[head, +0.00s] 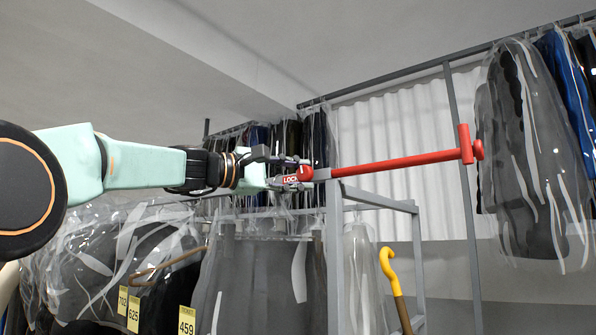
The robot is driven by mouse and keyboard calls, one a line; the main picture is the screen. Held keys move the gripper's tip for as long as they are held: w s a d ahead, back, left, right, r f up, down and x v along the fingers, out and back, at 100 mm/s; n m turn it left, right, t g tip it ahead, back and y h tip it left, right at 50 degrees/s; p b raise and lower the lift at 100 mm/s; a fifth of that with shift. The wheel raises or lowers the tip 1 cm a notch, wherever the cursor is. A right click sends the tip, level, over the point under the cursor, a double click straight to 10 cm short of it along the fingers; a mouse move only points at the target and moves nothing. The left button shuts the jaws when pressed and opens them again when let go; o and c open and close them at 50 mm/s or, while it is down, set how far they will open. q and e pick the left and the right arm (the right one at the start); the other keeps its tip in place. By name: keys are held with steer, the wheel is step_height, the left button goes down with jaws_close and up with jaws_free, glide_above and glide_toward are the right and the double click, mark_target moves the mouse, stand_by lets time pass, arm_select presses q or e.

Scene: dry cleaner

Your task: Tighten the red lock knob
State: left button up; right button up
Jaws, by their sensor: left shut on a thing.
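The red lock knob (306,173) is at the left end of a red bar (395,162), at the top of a grey frame post (334,260). The bar's far right end carries a red crosspiece (465,144). My right gripper is not in view.
Bagged garments (525,150) hang from a rail (425,66) at the right. More bagged clothes with yellow number tags (187,320) hang at the lower left. A yellow hooked handle (388,264) stands right of the post. The space above the bar is clear.

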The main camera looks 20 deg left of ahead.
arm_select(q)
steer(key=shift+d+m+g+p, duration=0.15)
steer(key=shift+m+g+p, duration=0.3)
steer(key=shift+m, duration=0.45)
steer(key=shift+f, duration=0.2)
steer(key=o, duration=1.1)
steer(key=shift+s+r, duration=0.35)
steer(key=shift+s, duration=0.05)
